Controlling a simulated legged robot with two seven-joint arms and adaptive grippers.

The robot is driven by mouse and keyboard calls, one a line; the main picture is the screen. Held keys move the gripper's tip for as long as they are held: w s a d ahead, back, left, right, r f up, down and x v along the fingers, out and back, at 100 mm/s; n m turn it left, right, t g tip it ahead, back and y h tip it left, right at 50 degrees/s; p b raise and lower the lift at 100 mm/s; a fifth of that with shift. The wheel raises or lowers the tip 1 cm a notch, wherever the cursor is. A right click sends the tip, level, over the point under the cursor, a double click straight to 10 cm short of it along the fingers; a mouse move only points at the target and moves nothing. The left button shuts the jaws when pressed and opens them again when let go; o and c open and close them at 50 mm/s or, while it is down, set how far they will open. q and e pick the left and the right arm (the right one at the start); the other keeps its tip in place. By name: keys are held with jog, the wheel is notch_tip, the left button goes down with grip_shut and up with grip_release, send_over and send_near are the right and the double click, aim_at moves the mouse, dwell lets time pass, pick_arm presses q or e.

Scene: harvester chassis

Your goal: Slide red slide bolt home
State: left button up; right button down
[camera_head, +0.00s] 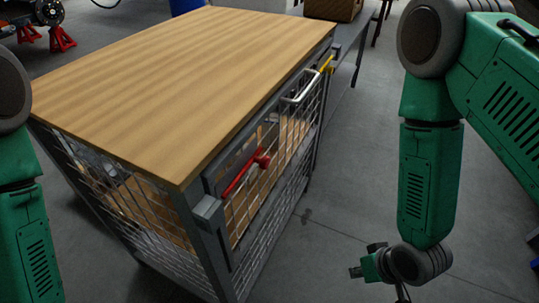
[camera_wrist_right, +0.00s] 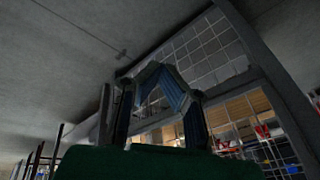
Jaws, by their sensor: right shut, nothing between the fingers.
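The red slide bolt (camera_head: 240,177) is a red rod with a round red knob (camera_head: 263,160) at its right end. It is mounted on the upper part of the mesh side of the wood-topped cage cart, near the front corner post. A grey block (camera_head: 208,209) sits on that post, just beyond the rod's left end. My right gripper (camera_head: 359,270) hangs over the floor right of the cart, clear of the bolt. In the right wrist view its fingers (camera_wrist_right: 158,72) are shut and empty. My left gripper is out of view; only part of that arm shows.
The cart's wooden top (camera_head: 180,70) is bare. A pale bar handle (camera_head: 303,88) and a yellow latch (camera_head: 327,65) lie along the same side, farther back. Grey floor (camera_head: 330,200) is open between the cart and my right arm. Red jack stands (camera_head: 61,40) stand at the far left.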

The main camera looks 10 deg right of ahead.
jog(key=w+a+r+t+y, duration=0.2)
jog(key=w+r, duration=0.1)
jog(key=w, duration=0.3)
jog(key=w+a+r+m+t+y+b, duration=0.1)
jog(key=w+r+y, duration=0.25)
jog(key=w, duration=0.25)
jog(key=w+a+r+t+y, duration=0.2)
jog(key=w+r, duration=0.2)
jog(key=w, duration=0.3)
notch_tip(320, 180, up, 15)
jog(key=w+n+g+y+b, duration=0.1)
jog(key=n+g+y, duration=0.1)
jog(key=g+y, duration=0.3)
jog(key=y, duration=0.3)
jog(key=shift+w+f, duration=0.15)
jog(key=shift+w, duration=0.25)
